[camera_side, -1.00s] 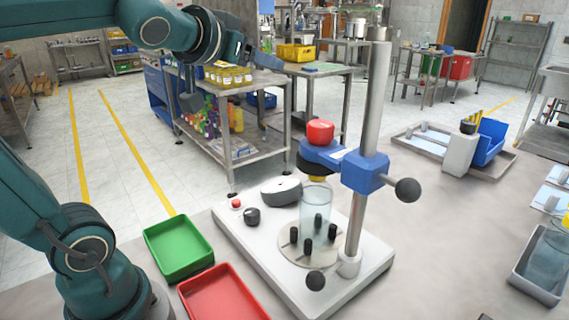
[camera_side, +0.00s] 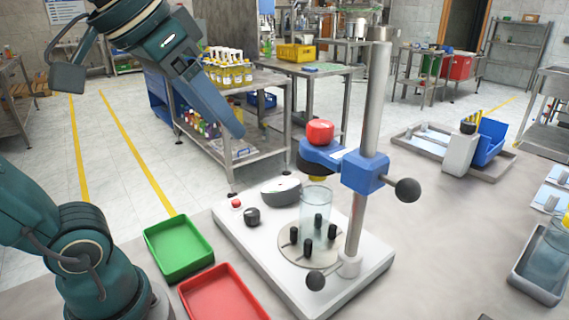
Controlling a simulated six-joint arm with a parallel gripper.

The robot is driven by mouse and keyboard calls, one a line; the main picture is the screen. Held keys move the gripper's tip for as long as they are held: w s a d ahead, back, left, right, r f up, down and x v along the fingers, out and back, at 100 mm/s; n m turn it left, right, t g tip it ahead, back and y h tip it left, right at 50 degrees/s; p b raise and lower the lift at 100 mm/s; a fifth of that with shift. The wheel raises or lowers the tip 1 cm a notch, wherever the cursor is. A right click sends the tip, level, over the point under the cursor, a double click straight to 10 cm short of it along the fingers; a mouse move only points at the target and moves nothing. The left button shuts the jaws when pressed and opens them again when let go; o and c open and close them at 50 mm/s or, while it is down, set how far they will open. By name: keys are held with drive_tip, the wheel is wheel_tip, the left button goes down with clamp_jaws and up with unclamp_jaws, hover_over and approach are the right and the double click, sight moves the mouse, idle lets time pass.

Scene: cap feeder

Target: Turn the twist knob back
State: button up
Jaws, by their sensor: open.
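I cannot make out which way the knob points. My gripper (camera_side: 234,128) is a blue-grey shape at upper left, tilted down to the right. It is above and apart from the knob, in front of the shelf bench in the picture. It is seen edge-on, it is open, and nothing shows in it.
A steel post (camera_side: 375,110) carries a blue arm with a red cap (camera_side: 320,131) and a black ball handle (camera_side: 407,190). A clear jar (camera_side: 315,203) stands among black pegs. A green tray (camera_side: 178,248) and a red tray (camera_side: 224,297) lie left of the base.

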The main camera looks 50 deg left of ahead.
wheel_tip(320, 180, down, 14)
drive_tip(key=s+d+m+g+h, duration=0.1)
drive_tip(key=s+d, duration=0.1)
drive_tip(key=shift+s+r, duration=0.15)
drive_tip(key=shift+s, duration=0.25)
idle(0.5)
drive_tip(key=shift+o, duration=0.4)
